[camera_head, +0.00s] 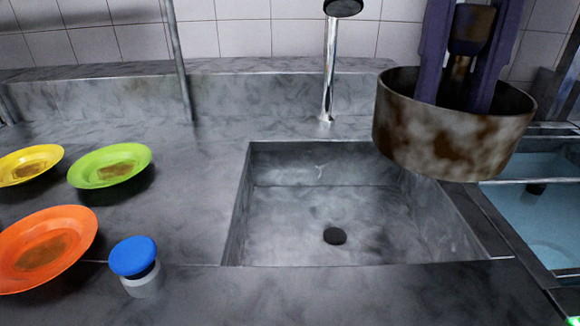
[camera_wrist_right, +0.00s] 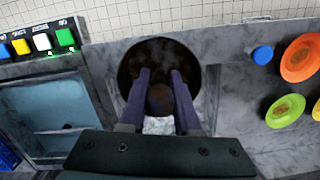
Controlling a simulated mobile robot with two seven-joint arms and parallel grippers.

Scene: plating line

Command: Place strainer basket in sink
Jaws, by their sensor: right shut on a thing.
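The strainer basket (camera_head: 450,135) is a round, mottled brown and pale vessel with a dark inside. It hangs above the right back corner of the sink (camera_head: 290,215), partly over the counter to its right. The sink is an empty grey rectangular basin with a dark drain (camera_head: 335,236). My right gripper (camera_head: 458,98) reaches down into the basket with two purple fingers, shut on its brown middle post (camera_head: 470,30). The wrist view shows the basket (camera_wrist_right: 131,62) round the fingers, which hide part of it. My left gripper is in neither view.
A tap (camera_head: 330,75) stands behind the sink, left of the basket. A blue water basin (camera_head: 535,215) lies to the right. Yellow (camera_head: 12,158), green (camera_head: 82,172) and orange (camera_head: 75,222) plates and a blue-capped jar (camera_head: 133,257) are left of the sink.

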